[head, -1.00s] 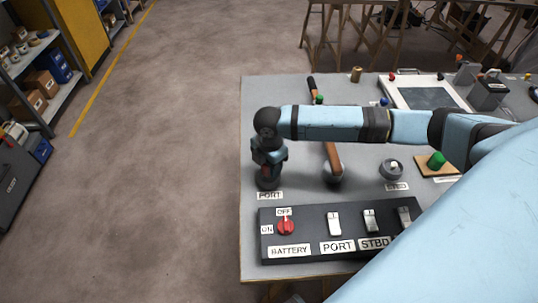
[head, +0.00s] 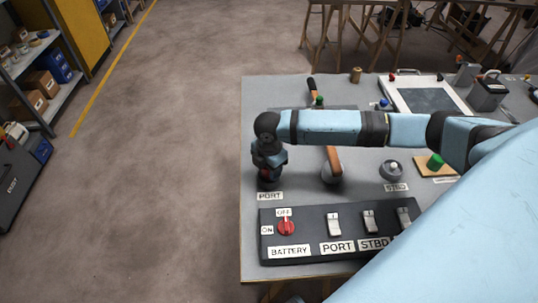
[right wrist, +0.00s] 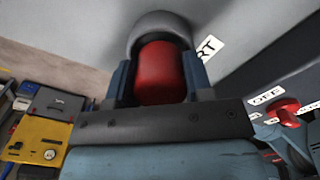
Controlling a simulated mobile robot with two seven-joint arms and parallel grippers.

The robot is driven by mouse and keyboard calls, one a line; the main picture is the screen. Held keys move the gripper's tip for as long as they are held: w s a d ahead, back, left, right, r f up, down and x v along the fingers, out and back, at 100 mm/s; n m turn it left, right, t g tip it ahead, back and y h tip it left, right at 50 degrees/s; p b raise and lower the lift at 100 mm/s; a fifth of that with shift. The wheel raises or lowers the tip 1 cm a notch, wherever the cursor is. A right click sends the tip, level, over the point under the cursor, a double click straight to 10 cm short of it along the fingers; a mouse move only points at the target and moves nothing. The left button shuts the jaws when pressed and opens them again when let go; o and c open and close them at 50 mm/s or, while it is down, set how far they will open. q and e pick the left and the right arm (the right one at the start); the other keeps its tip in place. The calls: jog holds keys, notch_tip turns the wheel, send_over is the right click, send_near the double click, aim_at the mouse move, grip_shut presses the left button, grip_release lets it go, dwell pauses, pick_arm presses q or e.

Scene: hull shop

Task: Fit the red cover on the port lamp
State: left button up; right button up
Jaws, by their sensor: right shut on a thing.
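My right gripper (head: 268,178) points down above the PORT label (head: 270,196) at the left front of the bench. In the right wrist view the gripper (right wrist: 158,78) is shut on the red cover (right wrist: 160,72), with a finger on each side. The cover's far end meets or sits inside the round grey rim of the port lamp (right wrist: 158,20); I cannot tell whether it is seated. In the head view my gripper hides most of the lamp and cover. My left gripper is not in view.
The switch panel (head: 330,252) with the red battery knob (head: 286,226) lies in front of the lamp. The starboard lamp (head: 391,170), a green cover (head: 435,162) and a wooden-handled tool (head: 334,158) are to the right. The bench's left edge is close.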

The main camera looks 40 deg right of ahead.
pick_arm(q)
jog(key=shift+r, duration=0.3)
pick_arm(e)
jog(key=shift+f, duration=0.5)
jog(key=o, duration=1.3)
jog(key=shift+r+p, duration=0.6)
jog(key=shift+p, duration=0.3)
notch_tip(320, 180, up, 2)
jog(key=p, duration=0.2)
jog(key=shift+r+p, duration=0.15)
jog(key=shift+p, duration=0.15)
notch_tip(320, 180, up, 3)
jog(key=p, duration=0.3)
jog(key=shift+r+p, duration=0.15)
jog(key=shift+p, duration=0.15)
jog(key=shift+r+p, duration=0.6)
jog(key=shift+p, duration=0.1)
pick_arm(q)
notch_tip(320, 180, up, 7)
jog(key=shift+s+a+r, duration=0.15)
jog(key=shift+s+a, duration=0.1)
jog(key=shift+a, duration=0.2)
